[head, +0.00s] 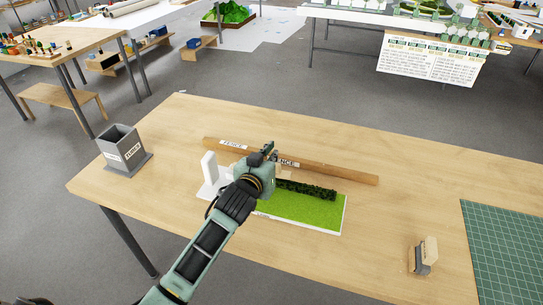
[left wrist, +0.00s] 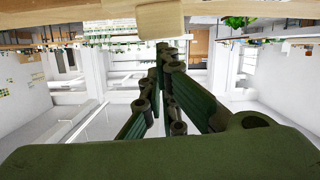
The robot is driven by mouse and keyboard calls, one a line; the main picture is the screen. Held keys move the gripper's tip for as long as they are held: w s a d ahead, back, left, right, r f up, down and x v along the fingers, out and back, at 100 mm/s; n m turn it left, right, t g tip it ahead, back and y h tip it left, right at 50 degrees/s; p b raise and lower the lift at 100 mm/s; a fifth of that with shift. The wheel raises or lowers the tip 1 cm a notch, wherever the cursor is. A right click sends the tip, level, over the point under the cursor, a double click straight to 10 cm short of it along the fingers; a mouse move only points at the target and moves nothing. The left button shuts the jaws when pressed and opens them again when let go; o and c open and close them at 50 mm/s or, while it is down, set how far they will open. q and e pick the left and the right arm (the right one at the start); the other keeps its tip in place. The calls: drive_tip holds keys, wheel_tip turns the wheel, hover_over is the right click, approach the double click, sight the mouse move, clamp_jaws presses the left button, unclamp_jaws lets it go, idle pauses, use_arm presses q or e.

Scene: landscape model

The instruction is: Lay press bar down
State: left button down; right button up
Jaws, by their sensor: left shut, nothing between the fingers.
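No part carries a press bar label that I can read. A long wooden bar (head: 335,174) marked FENCE lies along the back of a white-edged board with green turf (head: 305,211) and a dark hedge strip (head: 308,189). A small wood-and-grey block (head: 424,256) stands on the table at the right. My left gripper (head: 269,153) is shut and empty over the board, by the bar's middle, and hides part of both. In the left wrist view its closed fingers (left wrist: 161,62) show below a pale wooden piece (left wrist: 158,19); contact cannot be told. My right gripper is not in view.
A grey bin (head: 123,151) stands at the table's left corner. A white upright piece (head: 209,167) stands at the board's left end. A green cutting mat (head: 505,245) lies at the right.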

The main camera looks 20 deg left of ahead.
use_arm(q)
drive_tip(key=shift+s+d+f+m+y, duration=0.15)
drive_tip(key=shift+d+f+m, duration=0.2)
drive_tip(key=shift+f, duration=0.25)
drive_tip(key=shift+w+d+f+m+y, duration=0.15)
drive_tip(key=shift+d+f+m, duration=0.2)
drive_tip(key=shift+f, duration=0.2)
drive_tip(key=shift+s, duration=0.1)
